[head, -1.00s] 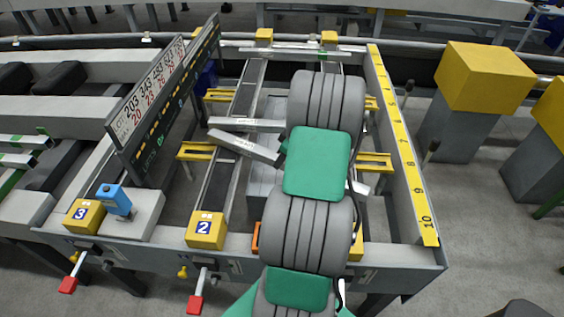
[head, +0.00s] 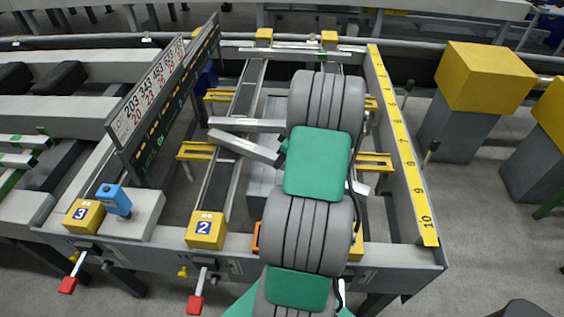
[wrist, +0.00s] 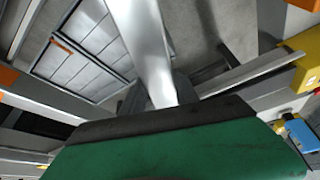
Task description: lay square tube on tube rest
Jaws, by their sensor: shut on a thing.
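The square tube (wrist: 148,45) is a pale metal bar in the wrist view, running away from my gripper (wrist: 158,94) between its two dark fingers. My gripper is shut on it. In the head view my arm hides the gripper and much of the tube. Two pale bars stick out left of the arm, a tilted one (head: 243,147) and a nearly level one (head: 240,124); I cannot tell for sure which is held. Yellow brackets, which may be the tube rest, show at left (head: 196,151) and right (head: 374,162), partly behind the arm.
A tall sign board (head: 160,95) stands left of the bay. A ruled yellow strip (head: 402,145) runs along the right side. Yellow blocks (head: 205,230) and a blue box (head: 114,200) sit on the front beam. A yellow-topped post (head: 485,78) stands right.

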